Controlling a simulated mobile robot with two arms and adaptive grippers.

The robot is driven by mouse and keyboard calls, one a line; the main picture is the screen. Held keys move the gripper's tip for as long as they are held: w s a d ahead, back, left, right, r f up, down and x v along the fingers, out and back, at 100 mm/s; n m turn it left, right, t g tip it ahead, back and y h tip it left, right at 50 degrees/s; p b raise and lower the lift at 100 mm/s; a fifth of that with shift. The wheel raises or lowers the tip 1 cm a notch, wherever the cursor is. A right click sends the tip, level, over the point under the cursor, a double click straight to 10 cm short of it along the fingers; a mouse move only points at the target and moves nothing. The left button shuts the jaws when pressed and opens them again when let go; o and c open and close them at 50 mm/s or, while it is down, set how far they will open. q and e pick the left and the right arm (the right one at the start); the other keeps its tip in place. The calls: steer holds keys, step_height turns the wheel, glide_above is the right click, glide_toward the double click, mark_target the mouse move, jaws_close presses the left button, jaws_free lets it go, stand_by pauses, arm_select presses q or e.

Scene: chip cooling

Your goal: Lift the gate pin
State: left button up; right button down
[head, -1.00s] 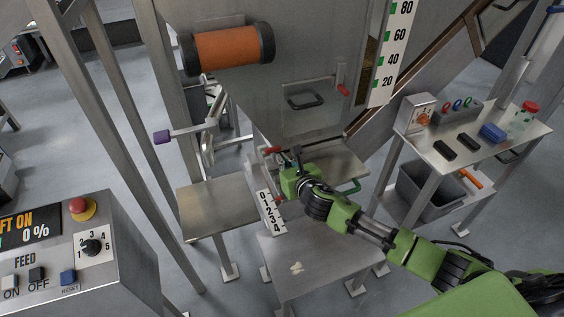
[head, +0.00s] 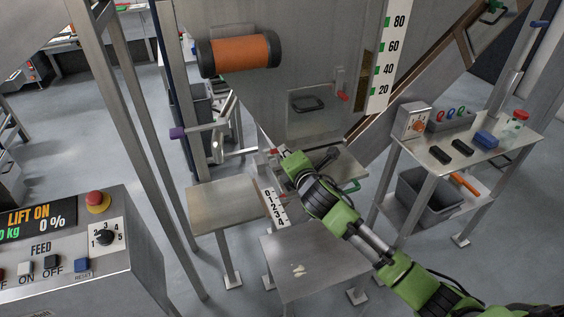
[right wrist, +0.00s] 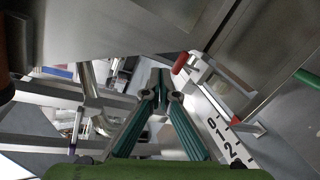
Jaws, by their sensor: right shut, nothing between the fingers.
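A small red-ended pin (right wrist: 181,63) shows in the right wrist view, in a pale metal bracket (right wrist: 203,72) above the numbered scale (right wrist: 225,140). I take it to be the gate pin. In the head view the red end (head: 273,151) shows just left of my right gripper (head: 284,157). My right gripper has green fingers that meet at their tips in the wrist view (right wrist: 160,76). It is shut and empty, just left of the red end; I cannot tell whether they touch. My left gripper is not in view.
A steel hopper with an orange roller (head: 240,52) hangs above. A small steel table (head: 225,202) and a lower one (head: 325,270) stand in front. A control box (head: 60,240) is at left. A side shelf (head: 450,170) holds several small items at right.

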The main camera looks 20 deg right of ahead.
steer(key=r+m+b, duration=0.1)
steer(key=m+b, duration=0.2)
steer(key=m, duration=0.5)
steer(key=m+b, duration=0.4)
steer(key=m, duration=1)
glide_above(278, 157)
steer(key=s, duration=0.2)
step_height(278, 157, down, 4)
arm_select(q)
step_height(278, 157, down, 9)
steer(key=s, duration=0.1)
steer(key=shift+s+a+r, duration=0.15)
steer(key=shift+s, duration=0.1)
arm_select(e)
steer(key=shift+s+f+y, duration=0.1)
steer(key=shift+f+y, duration=0.3)
steer(key=shift+f, duration=0.1)
